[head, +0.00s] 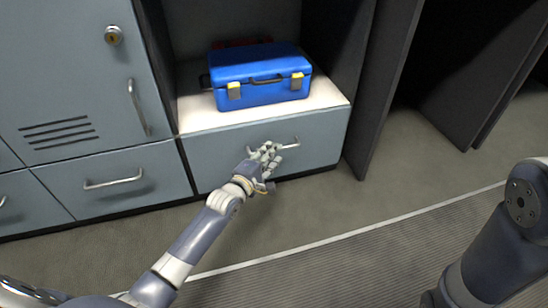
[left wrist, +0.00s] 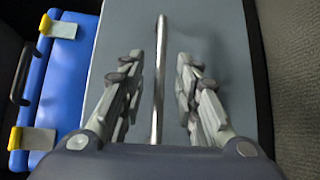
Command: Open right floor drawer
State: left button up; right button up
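The right floor drawer (head: 318,140) is a grey-blue front below the open compartment, and it looks closed. Its thin metal bar handle (head: 287,146) is partly hidden by my left gripper (head: 266,158), which is at the drawer front. In the left wrist view the handle (left wrist: 158,75) runs between the two spread fingers of the gripper (left wrist: 158,78), with a gap on each side. The left gripper is open and not closed on the handle. My right arm shows at the right edge of the head view, but its gripper is out of view.
A blue toolbox (head: 262,80) with yellow latches sits on the white shelf (head: 200,117) above the drawer. Another closed drawer (head: 115,180) is to the left, under a locker door (head: 75,75). A dark panel (head: 385,85) stands right of the drawer. The floor (head: 330,205) in front is clear.

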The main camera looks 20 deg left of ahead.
pick_arm(q)
jog(key=shift+b+x, duration=0.35)
jog(key=shift+x, duration=0.65)
grip_shut()
jog(key=shift+s, duration=0.1)
